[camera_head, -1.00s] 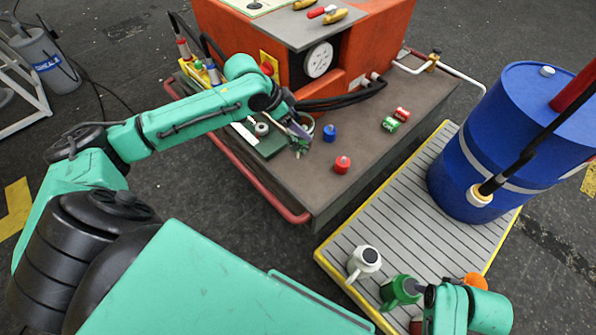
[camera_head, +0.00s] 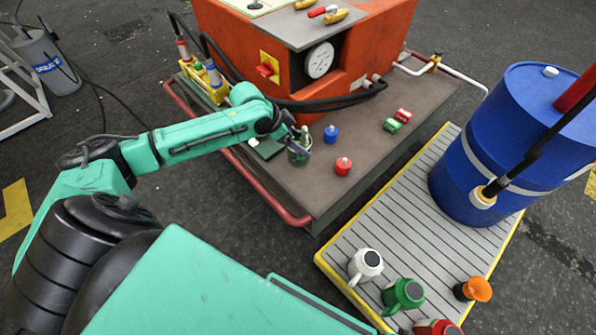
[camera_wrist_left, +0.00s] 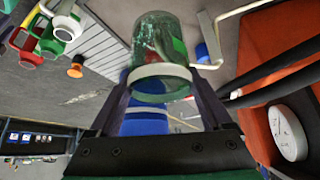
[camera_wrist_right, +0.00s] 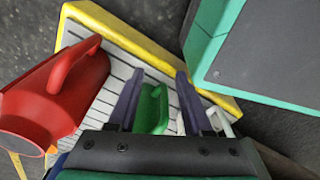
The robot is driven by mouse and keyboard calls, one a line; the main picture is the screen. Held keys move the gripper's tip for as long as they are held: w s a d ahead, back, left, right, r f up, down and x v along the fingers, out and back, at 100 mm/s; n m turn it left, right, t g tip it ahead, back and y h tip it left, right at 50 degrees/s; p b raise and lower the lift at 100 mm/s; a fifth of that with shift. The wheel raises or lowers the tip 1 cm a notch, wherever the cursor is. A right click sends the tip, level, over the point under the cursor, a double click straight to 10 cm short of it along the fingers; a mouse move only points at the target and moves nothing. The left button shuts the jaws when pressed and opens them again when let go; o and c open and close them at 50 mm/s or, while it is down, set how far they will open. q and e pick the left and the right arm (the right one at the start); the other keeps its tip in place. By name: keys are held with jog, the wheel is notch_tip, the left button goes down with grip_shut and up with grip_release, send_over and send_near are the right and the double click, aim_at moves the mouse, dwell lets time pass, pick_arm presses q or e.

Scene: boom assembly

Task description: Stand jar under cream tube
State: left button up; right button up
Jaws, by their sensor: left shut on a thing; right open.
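A clear greenish glass jar with a white band (camera_wrist_left: 160,74) is between my left gripper's fingers (camera_wrist_left: 162,88); the gripper is shut on it. In the head view the jar (camera_head: 299,156) is over the cart top, partly hidden by my left gripper (camera_head: 298,146); whether it touches the surface I cannot tell. A cream-white pipe with a brass valve (camera_head: 458,73) sticks out at the cart's far right. A black hose with a cream end (camera_head: 483,199) hangs by the blue drum. Which one is the cream tube is unclear. My right gripper (camera_wrist_right: 155,80) is open; a green mug's handle (camera_wrist_right: 150,112) shows between its fingers.
A blue pot (camera_head: 330,134), a red pot (camera_head: 343,166) and small green and red cans (camera_head: 391,125) stand on the cart. The slatted platform (camera_head: 385,225) holds white, green and red mugs, an orange-topped thing (camera_head: 474,289) and the blue drum (camera_head: 490,150). The platform's middle is clear.

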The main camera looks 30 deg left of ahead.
pick_arm(q)
notch_tip(320, 180, down, 12)
jog(key=b, duration=0.3)
jog(key=shift+f, duration=0.2)
jog(key=o, duration=1.2)
pick_arm(e)
jog(key=w+a+r, duration=0.2)
jog(key=w+r, duration=0.3)
pick_arm(q)
jog(key=shift+o, duration=0.2)
jog(key=shift+r, duration=0.2)
jog(key=p+v, duration=0.4)
jog(key=v, duration=0.8)
pick_arm(e)
jog(key=s+d+f, duration=0.2)
jog(key=s+f, duration=0.3)
jog(key=s, duration=0.1)
jog(key=shift+s+d+f, duration=0.2)
jog(key=shift+s+f, duration=0.05)
jog(key=shift+f, duration=0.1)
pick_arm(q)
jog(key=shift+p, duration=0.3)
